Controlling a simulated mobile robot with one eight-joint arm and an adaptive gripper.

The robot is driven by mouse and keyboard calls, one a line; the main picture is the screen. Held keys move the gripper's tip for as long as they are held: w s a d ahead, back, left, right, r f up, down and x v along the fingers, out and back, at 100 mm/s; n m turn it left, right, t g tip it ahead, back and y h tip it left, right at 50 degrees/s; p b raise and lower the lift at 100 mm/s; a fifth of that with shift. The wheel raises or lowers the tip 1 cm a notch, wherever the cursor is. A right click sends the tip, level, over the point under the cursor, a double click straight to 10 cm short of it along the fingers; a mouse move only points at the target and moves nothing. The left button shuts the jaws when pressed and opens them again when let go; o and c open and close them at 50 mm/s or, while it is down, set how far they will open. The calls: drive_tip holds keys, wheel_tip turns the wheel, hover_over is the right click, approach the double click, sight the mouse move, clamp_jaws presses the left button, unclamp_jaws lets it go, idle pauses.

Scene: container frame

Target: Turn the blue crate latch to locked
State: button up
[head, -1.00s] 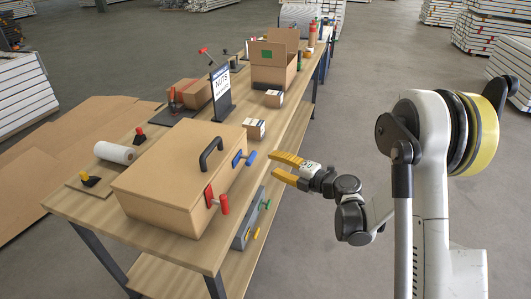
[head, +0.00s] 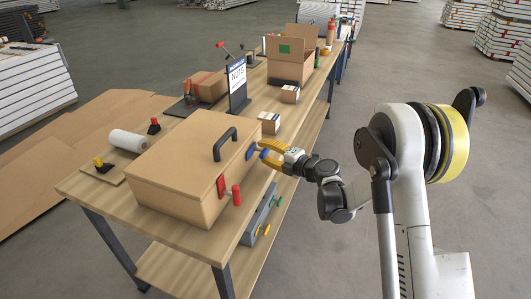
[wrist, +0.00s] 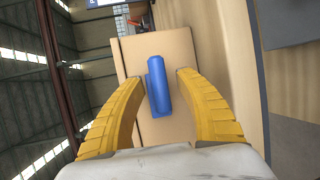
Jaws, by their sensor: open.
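The crate (head: 185,165) is a closed tan box with a black top handle (head: 226,143), standing on the workbench. Its blue latch (head: 257,153) is on the side facing my arm, beside a red latch (head: 229,191) on the same side. My gripper (head: 268,154) has yellow fingers and is at the blue latch. In the wrist view the blue latch (wrist: 158,87) lies between the two open fingers (wrist: 156,88), with a visible gap on each side. The latch's lever looks lengthwise in that view, over a blue plate.
Small boxes (head: 269,122) and a NUTS sign (head: 237,86) stand behind the crate on the workbench (head: 180,236). An open carton (head: 290,67) is farther back. A grey unit with green and yellow handles (head: 259,220) is below the bench top.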

drive_tip(key=shift+c, duration=0.2)
clamp_jaws()
drive_tip(key=shift+m, duration=0.3)
drive_tip(key=m+g+p, duration=0.1)
drive_tip(key=m+g, duration=0.1)
drive_tip(key=shift+r+m, duration=0.1)
drive_tip(key=shift+m, duration=0.2)
drive_tip(key=m+g, duration=0.2)
drive_tip(key=m, duration=0.1)
drive_tip(key=shift+g+p, duration=0.3)
drive_tip(key=shift+p, duration=0.05)
drive_tip(key=m+g, duration=0.2)
drive_tip(key=m, duration=0.1)
drive_tip(key=shift+y, duration=0.4)
drive_tip(key=m+g, duration=0.2)
drive_tip(key=shift+m+y, duration=0.3)
drive_tip(key=shift+y, duration=0.1)
